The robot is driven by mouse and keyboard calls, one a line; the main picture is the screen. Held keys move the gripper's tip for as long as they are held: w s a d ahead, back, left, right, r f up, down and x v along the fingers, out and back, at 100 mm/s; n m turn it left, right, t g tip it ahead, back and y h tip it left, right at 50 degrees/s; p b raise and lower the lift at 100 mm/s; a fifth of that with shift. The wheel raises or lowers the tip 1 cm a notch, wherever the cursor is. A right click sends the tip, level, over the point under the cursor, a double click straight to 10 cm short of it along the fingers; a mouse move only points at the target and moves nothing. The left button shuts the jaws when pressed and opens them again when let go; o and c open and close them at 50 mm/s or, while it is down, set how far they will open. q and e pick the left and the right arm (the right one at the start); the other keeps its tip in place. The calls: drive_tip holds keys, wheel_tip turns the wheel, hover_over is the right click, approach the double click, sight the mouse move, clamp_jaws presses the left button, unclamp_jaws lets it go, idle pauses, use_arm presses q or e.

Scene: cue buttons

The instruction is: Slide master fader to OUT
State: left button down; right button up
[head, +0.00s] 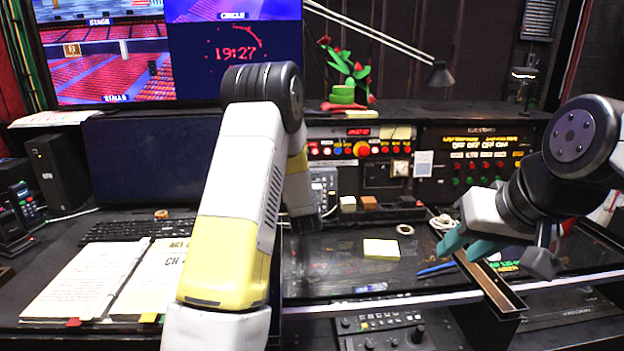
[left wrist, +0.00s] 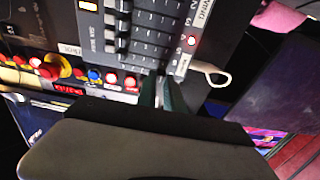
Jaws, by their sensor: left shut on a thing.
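The fader panel (left wrist: 150,35) fills the upper middle of the left wrist view, dark grey with rows of black fader knobs. In the head view only a strip of the panel (head: 325,183) shows beside my left arm. My left gripper (left wrist: 163,82) has its teal fingers shut at the panel's edge, on what seems to be the master fader; the knob itself is hidden between them. In the head view my left arm hides this gripper. I cannot read an OUT mark. My right gripper (head: 468,245) is open and empty above the right of the desk.
Red, blue and yellow buttons (head: 355,149) line the back console, close to the fader panel. A script binder (head: 100,280) lies open at left before a keyboard (head: 130,228).

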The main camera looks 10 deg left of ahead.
use_arm(q)
drive_tip(key=d, duration=0.2)
drive_tip(key=w+d, duration=0.1)
drive_tip(key=d, duration=0.3)
drive_tip(key=shift+w+d, duration=0.1)
drive_tip(key=shift+w, duration=0.25)
drive_tip(key=c, duration=1.5)
unclamp_jaws()
drive_tip(key=shift+d, duration=0.1)
drive_tip(key=shift+o, duration=0.3)
approach(319, 172)
drive_tip(key=shift+v, duration=1)
